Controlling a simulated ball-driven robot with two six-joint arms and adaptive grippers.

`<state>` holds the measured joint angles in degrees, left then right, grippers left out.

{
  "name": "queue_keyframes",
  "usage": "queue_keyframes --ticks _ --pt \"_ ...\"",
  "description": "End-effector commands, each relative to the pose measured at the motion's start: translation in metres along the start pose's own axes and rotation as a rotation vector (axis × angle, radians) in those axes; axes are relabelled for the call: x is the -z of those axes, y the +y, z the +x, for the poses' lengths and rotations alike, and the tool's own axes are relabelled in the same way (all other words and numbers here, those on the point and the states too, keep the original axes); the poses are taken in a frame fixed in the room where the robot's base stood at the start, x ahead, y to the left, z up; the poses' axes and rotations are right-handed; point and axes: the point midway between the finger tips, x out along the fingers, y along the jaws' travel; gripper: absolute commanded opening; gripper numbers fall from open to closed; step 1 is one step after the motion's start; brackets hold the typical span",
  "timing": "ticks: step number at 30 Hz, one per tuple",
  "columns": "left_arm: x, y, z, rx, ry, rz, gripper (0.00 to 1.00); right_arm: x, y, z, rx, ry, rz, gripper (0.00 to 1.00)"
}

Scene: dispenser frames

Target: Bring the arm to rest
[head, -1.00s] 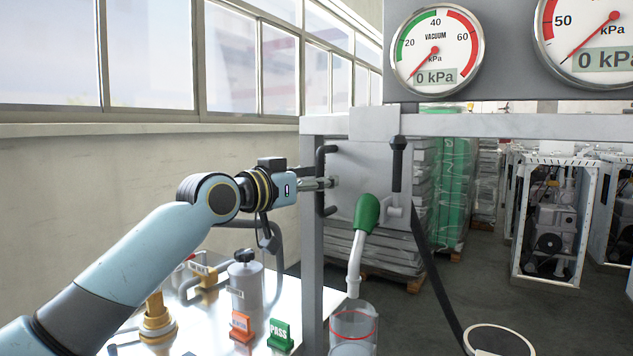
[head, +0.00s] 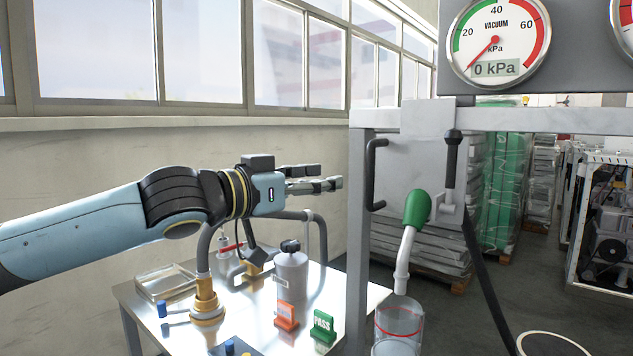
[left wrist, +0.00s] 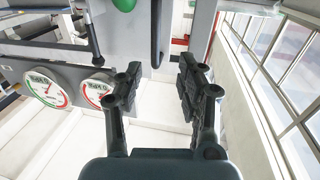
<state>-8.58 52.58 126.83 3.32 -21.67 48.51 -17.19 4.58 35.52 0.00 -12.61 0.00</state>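My left gripper (head: 328,178) shows in the head view, reaching level from the left to just short of the dispenser frame's left post (head: 360,240). It also shows in the left wrist view (left wrist: 160,80), where its two dark fingers stand apart with nothing between them. It touches nothing that I can see. The black side handle (head: 375,175) of the dispenser frame is to the right of the fingertips. My right gripper is in neither view.
A metal table (head: 150,300) below my left arm bears a grey cylinder (head: 291,275), an orange tag (head: 286,316) and a green PASS tag (head: 323,326). A green-handled nozzle (head: 417,208) hangs above a clear cup (head: 399,325). A vacuum gauge (head: 497,40) reads 0 kPa.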

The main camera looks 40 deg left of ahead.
Motion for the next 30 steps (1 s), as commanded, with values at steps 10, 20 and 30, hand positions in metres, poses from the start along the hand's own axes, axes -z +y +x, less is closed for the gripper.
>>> queue_keyframes --ticks 10,20,30 --pt "0.0 0.002 -0.004 -0.006 0.001 -0.003 0.38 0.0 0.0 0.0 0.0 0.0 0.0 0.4" --pt "0.0 0.001 -0.004 -0.005 0.001 -0.004 0.38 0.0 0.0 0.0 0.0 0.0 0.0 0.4" --pt "-0.123 0.011 -0.056 0.235 -0.346 -0.006 0.38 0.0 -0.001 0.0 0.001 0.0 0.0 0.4"
